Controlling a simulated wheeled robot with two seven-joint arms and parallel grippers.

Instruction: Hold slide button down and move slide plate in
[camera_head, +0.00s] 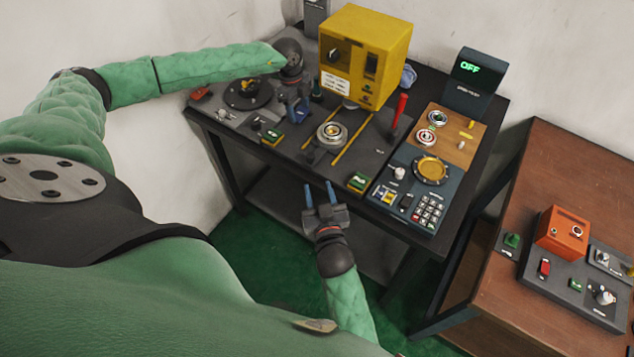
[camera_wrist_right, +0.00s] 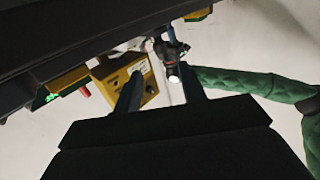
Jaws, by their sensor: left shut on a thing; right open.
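The slide plate (camera_head: 332,134) carries a round silver ring and lies between two yellow rails on the dark table. A small green-and-yellow button block (camera_head: 271,136) sits left of the rails, and a similar one (camera_head: 359,181) sits to their right near the front edge. I cannot tell which is the slide button. My left gripper (camera_head: 299,110), with blue fingers, is low over the table behind the left block. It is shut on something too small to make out. My right gripper (camera_head: 322,191) is open and empty, in front of the table's front edge; its fingers show in the wrist view (camera_wrist_right: 160,88).
A yellow box (camera_head: 365,55) stands behind the rails and shows in the wrist view (camera_wrist_right: 138,88). A red lever (camera_head: 399,110) stands to the right. A brown table (camera_head: 510,220) stands at right.

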